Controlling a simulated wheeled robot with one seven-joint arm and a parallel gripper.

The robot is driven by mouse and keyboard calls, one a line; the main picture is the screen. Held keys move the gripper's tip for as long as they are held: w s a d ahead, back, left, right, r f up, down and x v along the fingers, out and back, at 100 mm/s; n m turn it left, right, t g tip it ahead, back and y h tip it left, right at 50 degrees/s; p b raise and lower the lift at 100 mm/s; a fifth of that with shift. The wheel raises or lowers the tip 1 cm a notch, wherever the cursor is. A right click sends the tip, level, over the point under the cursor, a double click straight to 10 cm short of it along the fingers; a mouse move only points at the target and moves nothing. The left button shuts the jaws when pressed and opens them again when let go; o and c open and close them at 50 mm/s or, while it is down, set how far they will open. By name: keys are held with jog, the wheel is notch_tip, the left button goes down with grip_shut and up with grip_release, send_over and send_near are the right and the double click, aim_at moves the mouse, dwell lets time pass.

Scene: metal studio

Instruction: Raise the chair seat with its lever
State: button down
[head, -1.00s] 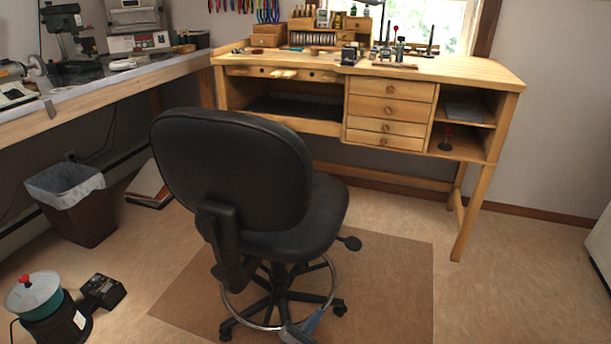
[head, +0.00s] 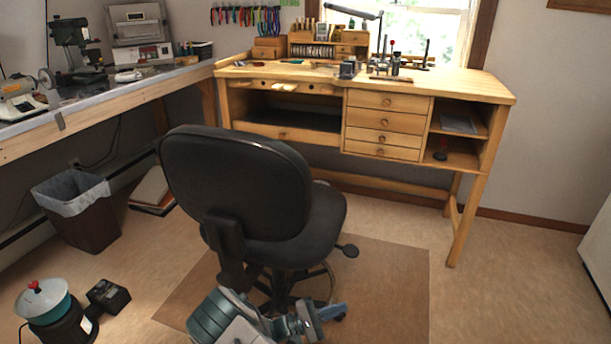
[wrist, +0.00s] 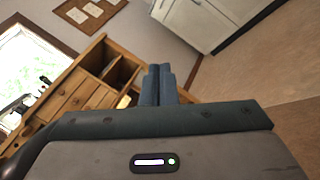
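The black office chair (head: 235,185) stands on the mat with its backrest toward me. Its seat (head: 300,240) is partly hidden behind the backrest. A dark paddle-shaped lever (head: 348,250) sticks out from under the seat on the right. My gripper (head: 335,312) is low in front of the chair base, below the lever and apart from it. In the wrist view, the blue fingers of my gripper (wrist: 158,84) lie side by side with nothing between them. The lever does not show in the wrist view. My arm hides part of the chair base.
A wooden workbench (head: 390,85) with drawers stands behind the chair. A waste bin (head: 80,215) and a teal-topped machine (head: 45,305) stand at the left. The brown mat (head: 390,290) and the floor to the right are clear.

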jog(key=s+d+r+m+g+y+p, duration=0.1)
jog(key=s+r+y+p, duration=0.5)
jog(key=r, duration=1)
jog(key=s+d+r+m+y+p, duration=0.3)
jog(key=s+r+m+y+p, duration=0.3)
jog(key=r, duration=1.1)
jog(key=s+d+r+m+g+y+p, duration=0.1)
jog(key=s+r+y+p, duration=0.6)
jog(key=r, duration=1)
jog(key=s+d+m+p, duration=0.1)
jog(key=s+m, duration=0.1)
jog(key=s, duration=0.1)
jog(key=shift+s+d+r+m+g+y+p, duration=0.15)
jog(key=shift+s+m+g+y+p, duration=0.15)
jog(key=shift+y+p, duration=0.1)
